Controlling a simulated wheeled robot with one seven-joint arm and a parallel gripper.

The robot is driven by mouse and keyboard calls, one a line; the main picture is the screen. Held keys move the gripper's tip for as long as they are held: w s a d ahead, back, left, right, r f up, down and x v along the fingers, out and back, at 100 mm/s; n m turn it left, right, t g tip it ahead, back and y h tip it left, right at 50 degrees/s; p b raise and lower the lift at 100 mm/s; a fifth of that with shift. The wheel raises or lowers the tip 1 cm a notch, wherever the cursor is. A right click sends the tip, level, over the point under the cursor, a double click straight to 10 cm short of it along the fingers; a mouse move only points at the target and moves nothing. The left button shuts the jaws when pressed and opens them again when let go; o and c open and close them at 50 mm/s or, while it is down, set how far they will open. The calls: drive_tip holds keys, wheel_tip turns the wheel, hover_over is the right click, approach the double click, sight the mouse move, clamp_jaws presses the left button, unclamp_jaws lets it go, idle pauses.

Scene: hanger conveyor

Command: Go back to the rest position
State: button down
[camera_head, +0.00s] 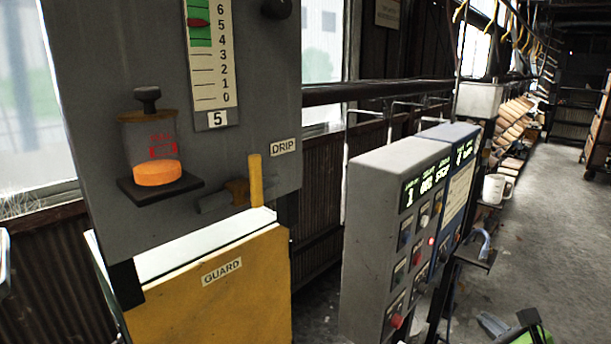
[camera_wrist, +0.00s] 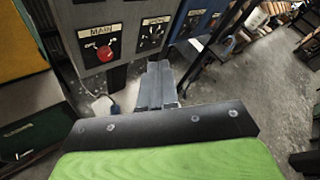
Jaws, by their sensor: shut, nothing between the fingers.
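My gripper (camera_wrist: 157,84) shows in the wrist view with its two grey fingers together and nothing between them. It also shows at the bottom right of the head view (camera_head: 491,324), low in front of the control boxes. The grey control box (camera_head: 390,180) stands upright with a lit display, buttons and switches. In the wrist view, its red MAIN knob (camera_wrist: 105,52) is above and left of my fingertips. Whether the fingertips touch anything is hard to tell, but a gap seems to show in the head view.
A yellow panel marked GUARD (camera_head: 215,300) and a grey panel with a DRIP valve (camera_head: 257,180) stand at the left. A blue box (camera_head: 462,170) adjoins the grey one. A white mug (camera_head: 494,189) sits behind. Open concrete floor (camera_head: 560,250) lies at the right.

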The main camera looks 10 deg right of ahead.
drive_tip(key=s+a+f+n+g+y, duration=0.1)
drive_tip(key=a+n+g, duration=0.3)
drive_tip(key=a+n, duration=0.55)
drive_tip(key=s+a+f+n+g+y, duration=0.1)
drive_tip(key=s+a+n+g+y, duration=0.15)
drive_tip(key=a+n, duration=0.75)
drive_tip(key=s+a+r+n+g+h, duration=0.1)
drive_tip(key=s+a+r+n, duration=0.1)
drive_tip(key=s+a+n, duration=0.2)
drive_tip(key=s+a+r+n+g+h, duration=0.1)
drive_tip(key=s+a+r+n, duration=0.1)
drive_tip(key=s+n, duration=0.6)
drive_tip(key=s+a, duration=0.1)
drive_tip(key=s, duration=0.1)
drive_tip(key=shift+s+a+r, duration=0.3)
drive_tip(key=shift+s+a, duration=0.05)
drive_tip(key=shift+s, duration=0.05)
